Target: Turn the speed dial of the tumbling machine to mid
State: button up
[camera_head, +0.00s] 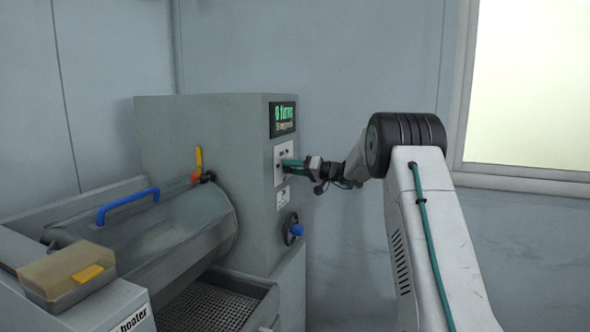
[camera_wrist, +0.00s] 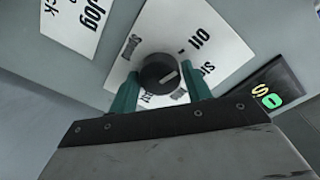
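The tumbling machine (camera_head: 205,125) is a grey cabinet with a clear drum at its left. Its speed dial (camera_wrist: 160,72) is a round dark knob with a pale pointer line, on a white label plate (camera_wrist: 207,28) with words around it; "Off" is legible, the others are partly hidden or hard to read. In the head view my gripper (camera_head: 292,163) is at the panel and hides the dial.
A green-lit display (camera_head: 282,118) sits above the dial plate. A label reading "Jog" (camera_wrist: 75,22) is beside it. A handwheel with a blue knob (camera_head: 296,230) sticks out below. A yellow-handled lever (camera_head: 198,160) and blue drum handle (camera_head: 127,203) are at the left.

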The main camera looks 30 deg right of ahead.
jog(key=c, duration=0.5)
